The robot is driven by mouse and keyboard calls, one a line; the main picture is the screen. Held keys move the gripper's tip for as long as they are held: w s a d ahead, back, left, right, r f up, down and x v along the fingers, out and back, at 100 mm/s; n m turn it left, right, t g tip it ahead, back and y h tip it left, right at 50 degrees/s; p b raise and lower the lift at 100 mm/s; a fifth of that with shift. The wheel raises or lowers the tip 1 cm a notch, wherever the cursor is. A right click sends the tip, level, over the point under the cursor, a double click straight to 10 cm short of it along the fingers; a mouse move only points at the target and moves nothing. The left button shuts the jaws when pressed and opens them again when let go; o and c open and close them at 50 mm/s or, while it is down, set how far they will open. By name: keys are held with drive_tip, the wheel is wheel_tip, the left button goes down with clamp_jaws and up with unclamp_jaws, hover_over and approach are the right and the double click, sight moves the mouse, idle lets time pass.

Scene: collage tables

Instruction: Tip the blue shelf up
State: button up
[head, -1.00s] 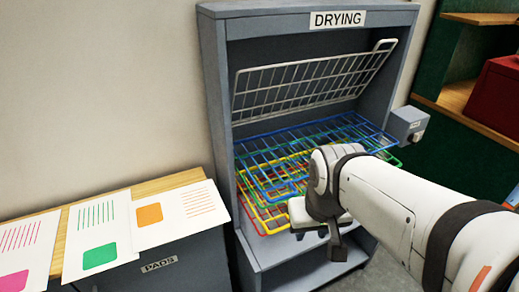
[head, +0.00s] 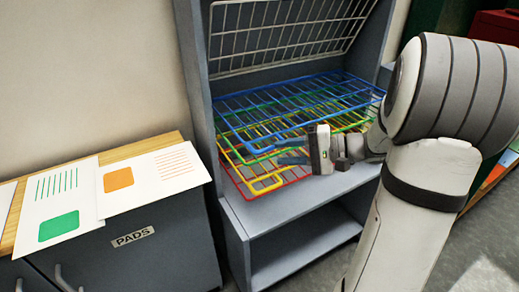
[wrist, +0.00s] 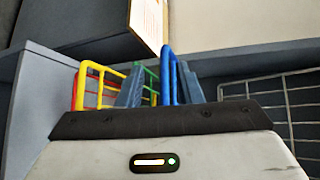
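The blue shelf (head: 262,149) is a wire rack lying flat in the grey drying cabinet, the uppermost of the level shelves. The green shelf (wrist: 151,84) shows just behind the left finger. The white shelf (head: 285,41) above is tipped up.
A yellow shelf (head: 265,187) and a red shelf lie flat below the green one. The cabinet's lower compartment (head: 300,240) is open and empty. A pads cabinet (head: 165,250) with printed sheets (head: 150,180) stands to the left.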

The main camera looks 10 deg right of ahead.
drive_tip(key=w+a+f+t, duration=0.1)
drive_tip(key=w+a, duration=0.3)
drive_tip(key=a, duration=0.1)
drive_tip(key=shift+w+f+m+y+b, duration=0.2)
drive_tip(key=shift+w+m+y+b, duration=0.1)
drive_tip(key=shift+w+b, duration=0.1)
drive_tip(key=shift+c, duration=0.5)
drive_tip(key=c, duration=0.5)
drive_tip(key=shift+f, duration=0.1)
clamp_jaws()
drive_tip(key=shift+s, duration=0.1)
